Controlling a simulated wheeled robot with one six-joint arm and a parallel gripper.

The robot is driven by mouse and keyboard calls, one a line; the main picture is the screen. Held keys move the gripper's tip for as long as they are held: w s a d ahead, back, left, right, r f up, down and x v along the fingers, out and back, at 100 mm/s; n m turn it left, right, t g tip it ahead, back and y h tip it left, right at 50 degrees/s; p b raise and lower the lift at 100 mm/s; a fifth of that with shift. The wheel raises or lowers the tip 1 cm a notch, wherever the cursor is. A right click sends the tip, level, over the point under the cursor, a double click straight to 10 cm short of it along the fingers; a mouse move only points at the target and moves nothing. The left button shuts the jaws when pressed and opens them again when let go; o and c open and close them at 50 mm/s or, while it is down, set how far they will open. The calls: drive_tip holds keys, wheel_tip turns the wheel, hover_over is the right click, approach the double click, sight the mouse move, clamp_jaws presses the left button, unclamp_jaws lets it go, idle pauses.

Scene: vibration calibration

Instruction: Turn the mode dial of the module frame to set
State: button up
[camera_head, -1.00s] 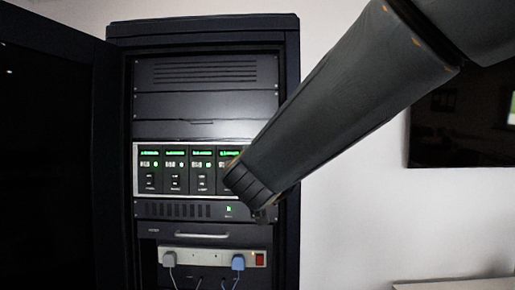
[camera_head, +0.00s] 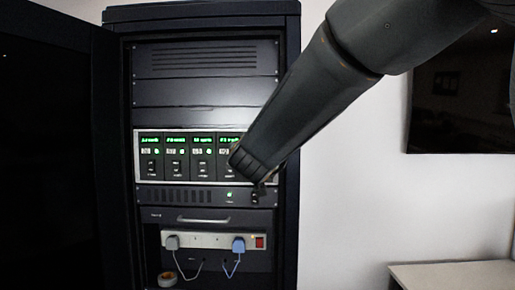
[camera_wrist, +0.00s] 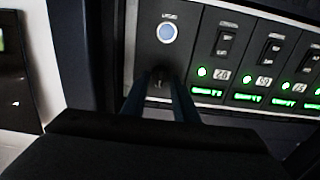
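The module frame (camera_head: 146,157) is a pale-edged panel in the rack, with several dark modules showing green displays and switches. My arm covers its right end in the head view. The wrist view shows the module frame (camera_wrist: 205,50) upside down. The dial's setting is not readable.
A dark cabinet door (camera_head: 45,150) stands open on the left. Below the frame are a slim unit with a green light, a drawer handle (camera_head: 203,219) and a power strip (camera_head: 205,240) with two plugs and cables. A pale table (camera_head: 455,277) is at the lower right.

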clamp_jaws()
drive_tip(key=shift+m+b, duration=0.3)
drive_tip(key=shift+m, duration=0.1)
drive_tip(key=m+b, duration=0.3)
drive_tip(key=m, duration=0.2)
drive_tip(key=m+b, duration=0.4)
drive_tip(key=m, duration=0.2)
drive_tip(key=shift+d+f+b, duration=0.15)
drive_tip(key=shift+b, duration=0.15)
unclamp_jaws()
